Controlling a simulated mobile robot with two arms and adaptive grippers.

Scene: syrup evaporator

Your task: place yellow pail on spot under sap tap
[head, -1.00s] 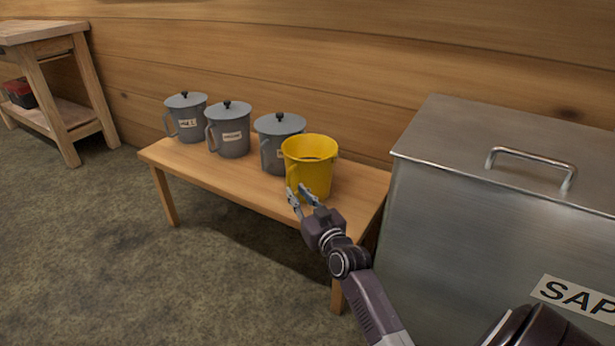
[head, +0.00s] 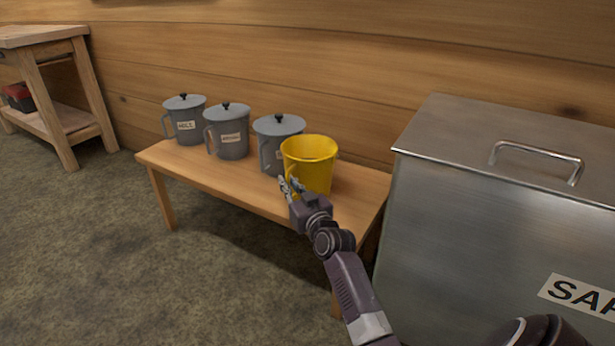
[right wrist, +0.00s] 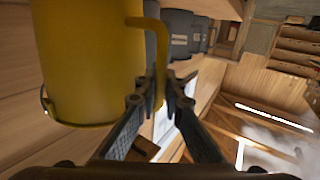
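The yellow pail (head: 312,168) stands upright and open-topped at the right end of the wooden bench (head: 225,183). My right gripper (head: 288,183) is at the pail's front left side. In the right wrist view the yellow pail (right wrist: 88,60) fills the upper left. Its handle reaches down between the two fingers of my right gripper (right wrist: 160,98), which look apart, one on each side. I cannot make out firm contact. The sap tap and the spot under it are in neither view. My left gripper is not in view.
Several grey lidded pots, including one (head: 278,138) close behind the pail, stand in a row on the bench. A large metal sap tank (head: 480,220) with a lid handle is right of the bench. A wooden stand (head: 50,35) is far left. The floor in front is clear.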

